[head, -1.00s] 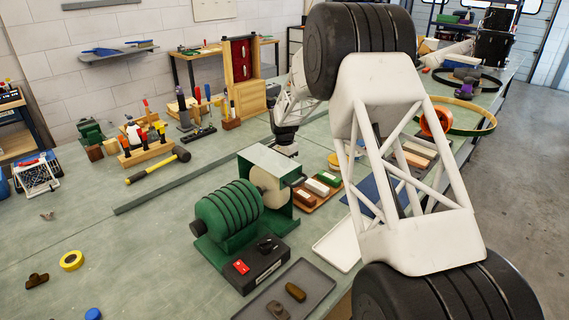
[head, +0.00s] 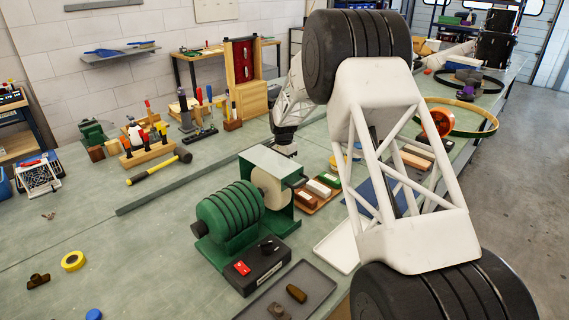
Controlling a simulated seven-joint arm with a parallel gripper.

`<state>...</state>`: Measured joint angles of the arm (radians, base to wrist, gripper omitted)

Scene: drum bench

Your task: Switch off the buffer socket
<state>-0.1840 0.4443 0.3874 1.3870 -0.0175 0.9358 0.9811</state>
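The buffer socket (head: 257,268) is a dark box on the bench in front of the green buffer (head: 230,212). A red switch (head: 241,267) sits on its left part and a black plug or knob (head: 267,246) on its top farther back. The switch is too small to tell on from off. The end of my arm (head: 284,138) is behind the buffer's guard, well apart from the socket. Its fingers are hidden, so I cannot see whether my gripper is open or holds anything.
A grey tray (head: 327,281) with small brown pieces lies right of the socket. A buffing wheel (head: 270,187) and metal guard (head: 273,163) stand behind it. Polishing bars (head: 318,188) lie to the right. Yellow tape (head: 73,261) lies left; the bench between is mostly clear.

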